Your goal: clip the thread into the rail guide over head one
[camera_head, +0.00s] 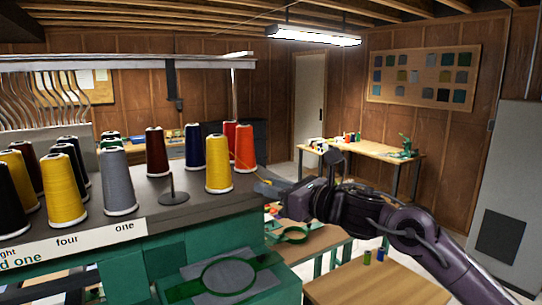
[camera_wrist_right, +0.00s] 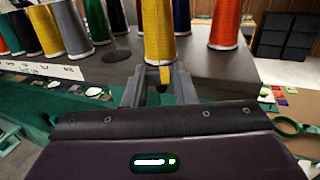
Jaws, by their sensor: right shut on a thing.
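My right gripper (camera_head: 264,186) comes in from the right at the edge of the dark cone shelf, beside a yellow thread cone (camera_head: 218,168). In the right wrist view the gripper (camera_wrist_right: 160,84) has a small yellow piece of thread (camera_wrist_right: 165,75) between its fingers, just below that cone (camera_wrist_right: 157,35). It is shut on this thread. A long pale rail (camera_head: 120,63) runs above the shelf at the upper left. Its guide over head one cannot be made out. My left gripper is not in view.
A thin spindle on a disc (camera_head: 174,197) stands bare on the shelf. A green hoop (camera_head: 222,276) lies below the shelf.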

